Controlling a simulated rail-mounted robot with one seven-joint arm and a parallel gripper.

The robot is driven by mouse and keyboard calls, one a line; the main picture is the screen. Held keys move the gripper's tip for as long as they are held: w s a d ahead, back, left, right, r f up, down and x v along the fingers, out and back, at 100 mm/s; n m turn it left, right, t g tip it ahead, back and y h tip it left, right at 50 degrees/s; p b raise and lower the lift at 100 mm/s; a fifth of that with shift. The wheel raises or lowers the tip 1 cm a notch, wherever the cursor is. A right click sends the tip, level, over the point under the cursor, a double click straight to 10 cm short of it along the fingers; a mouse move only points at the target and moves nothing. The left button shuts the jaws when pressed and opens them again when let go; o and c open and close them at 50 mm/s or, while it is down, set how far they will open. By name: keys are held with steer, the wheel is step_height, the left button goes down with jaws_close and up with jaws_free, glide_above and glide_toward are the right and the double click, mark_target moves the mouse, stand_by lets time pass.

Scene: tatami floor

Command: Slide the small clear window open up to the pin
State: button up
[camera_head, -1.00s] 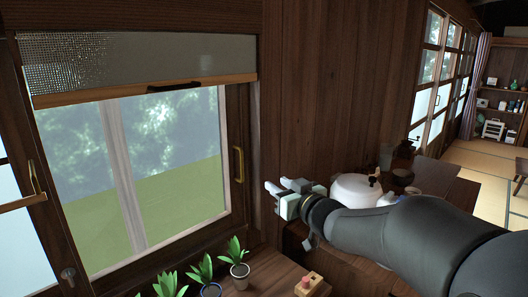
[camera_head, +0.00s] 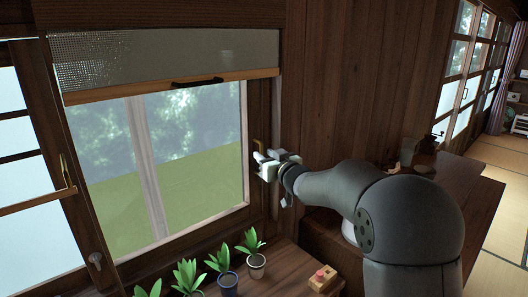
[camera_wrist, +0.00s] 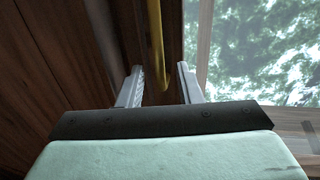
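The clear window pane (camera_head: 190,165) sits in a dark wooden frame below a grey blind. Its yellow handle (camera_head: 261,145) is upright on the right side of the frame, partly hidden by my gripper. My gripper (camera_head: 259,162) is at this handle. In the wrist view my gripper (camera_wrist: 160,82) is open, with the handle (camera_wrist: 156,40) running down between its two fingers. A gap shows on both sides, so the handle is not clamped. I cannot make out the pin for certain.
The blind (camera_head: 165,58) hangs over the window top. Several potted plants (camera_head: 222,270) and a small wooden block with a red top (camera_head: 322,278) stand on the ledge below. A second window with a handle (camera_head: 66,172) is at the left. A counter (camera_head: 440,185) is at the right.

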steer(key=shift+x, duration=0.75)
